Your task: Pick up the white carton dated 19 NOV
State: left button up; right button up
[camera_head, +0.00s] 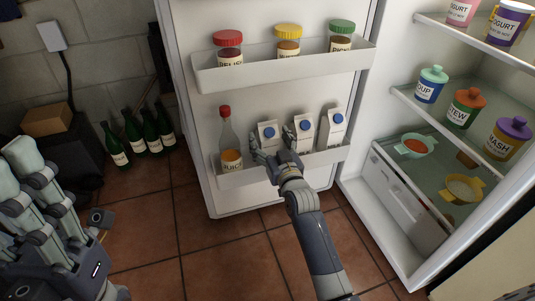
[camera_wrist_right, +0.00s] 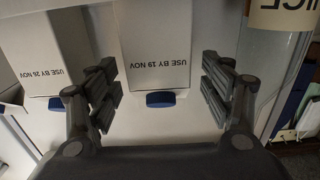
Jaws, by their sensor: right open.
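The white carton dated 19 NOV (camera_wrist_right: 157,45) shows upside down in the right wrist view, with a blue cap (camera_wrist_right: 160,99). In the head view it is the leftmost carton (camera_head: 268,132) in the lower door shelf, beside the juice bottle. My right gripper (camera_wrist_right: 160,88) is open, with one finger on each side of the carton's top and gaps to both. In the head view my right gripper (camera_head: 274,150) partly hides that carton. My left gripper (camera_head: 20,185) is at the left edge, far from the cartons; its opening is unclear.
A second white carton (camera_wrist_right: 52,55), apparently dated 26 NOV, stands close beside. A third carton (camera_head: 333,127) is at the right. The juice bottle (camera_head: 229,140) stands on the other side. The upper door shelf (camera_head: 285,68) holds jars above. Green bottles (camera_head: 135,137) stand on the floor.

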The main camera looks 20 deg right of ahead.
jog(key=shift+w+b, duration=0.4)
jog(key=shift+w, duration=0.85)
jog(key=shift+c, duration=0.5)
grip_shut()
jog(key=shift+r, duration=0.15)
